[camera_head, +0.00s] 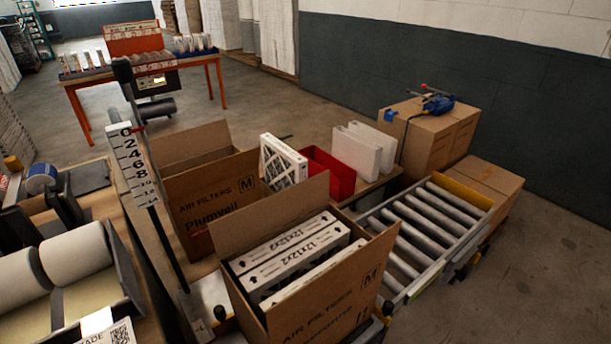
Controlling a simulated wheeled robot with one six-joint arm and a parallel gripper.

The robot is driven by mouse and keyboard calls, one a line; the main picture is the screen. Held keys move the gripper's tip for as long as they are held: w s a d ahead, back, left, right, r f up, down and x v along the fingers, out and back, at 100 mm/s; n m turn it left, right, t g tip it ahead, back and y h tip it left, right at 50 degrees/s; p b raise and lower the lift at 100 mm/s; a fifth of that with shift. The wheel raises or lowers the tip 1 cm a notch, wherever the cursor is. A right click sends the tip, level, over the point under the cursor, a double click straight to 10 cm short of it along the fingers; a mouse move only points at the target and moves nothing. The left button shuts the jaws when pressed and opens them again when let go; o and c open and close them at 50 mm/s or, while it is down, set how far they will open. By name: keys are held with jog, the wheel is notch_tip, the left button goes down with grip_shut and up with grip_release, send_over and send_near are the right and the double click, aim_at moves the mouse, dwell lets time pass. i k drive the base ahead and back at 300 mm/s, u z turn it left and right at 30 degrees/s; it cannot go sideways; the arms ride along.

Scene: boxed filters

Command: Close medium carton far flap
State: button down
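The front carton (345,312) is brown and marked "AIR FILTERS" and "M". It stands at the lower middle, open at the top, with several white filters (290,250) marked "12x12x2" packed inside. A long brown flap (272,212) stands upright along its far side. I cannot tell from size which one is the medium carton, as both carry an M. My gripper is not in view.
A post with a number scale (135,165) rises left of the cartons. A roller conveyor (425,235) lies to the right. A red bin (328,172), white filters (357,150) and a carton with a blue tool (428,135) stand behind. White rolls (75,253) lie at left.

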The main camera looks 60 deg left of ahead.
aim_at(230, 232)
jog(key=i, duration=0.6)
jog(key=u, duration=1.95)
